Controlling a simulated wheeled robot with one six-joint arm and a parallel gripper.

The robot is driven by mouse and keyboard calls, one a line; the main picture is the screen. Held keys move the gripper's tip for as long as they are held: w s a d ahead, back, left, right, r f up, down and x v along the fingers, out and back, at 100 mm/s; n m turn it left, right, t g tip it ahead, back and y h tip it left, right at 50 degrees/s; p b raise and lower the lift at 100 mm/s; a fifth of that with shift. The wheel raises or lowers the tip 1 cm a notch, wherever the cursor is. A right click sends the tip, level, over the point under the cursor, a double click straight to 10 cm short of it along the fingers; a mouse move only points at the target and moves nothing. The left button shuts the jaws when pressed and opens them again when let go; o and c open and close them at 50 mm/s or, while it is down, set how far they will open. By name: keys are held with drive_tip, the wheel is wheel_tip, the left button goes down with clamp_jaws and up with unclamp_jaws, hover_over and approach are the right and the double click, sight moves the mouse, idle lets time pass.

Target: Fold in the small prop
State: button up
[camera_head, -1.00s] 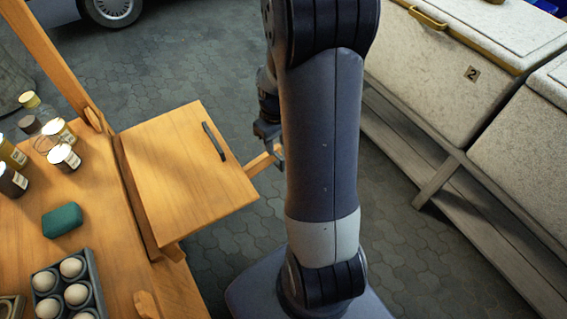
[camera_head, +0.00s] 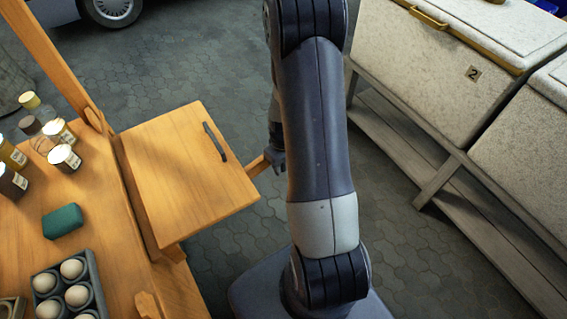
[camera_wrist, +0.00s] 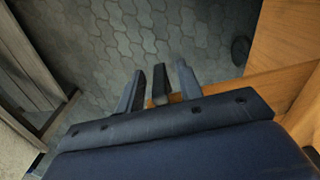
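A wooden leaf (camera_head: 185,165) with a dark handle (camera_head: 216,142) stands out level from the right side of the wooden cart. The small prop (camera_head: 257,165), a short wooden bar, sticks out from beneath its right edge. My gripper (camera_head: 276,160) is at the prop's outer end, partly hidden by my arm. In the wrist view, my gripper's fingers (camera_wrist: 161,85) stand apart, and the prop (camera_wrist: 222,92) runs from the right to behind them. I cannot tell whether they touch it. The leaf's edge (camera_wrist: 288,45) fills the upper right there.
The cart top (camera_head: 100,225) holds jars (camera_head: 65,158), a green block (camera_head: 62,221) and an egg tray (camera_head: 92,268). A pale chest (camera_head: 455,75) on a low rack (camera_head: 437,185) stands to the right. Paved floor (camera_head: 215,60) is clear beyond the leaf.

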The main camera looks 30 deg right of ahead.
clamp_jaws()
idle(0.3)
idle(0.3)
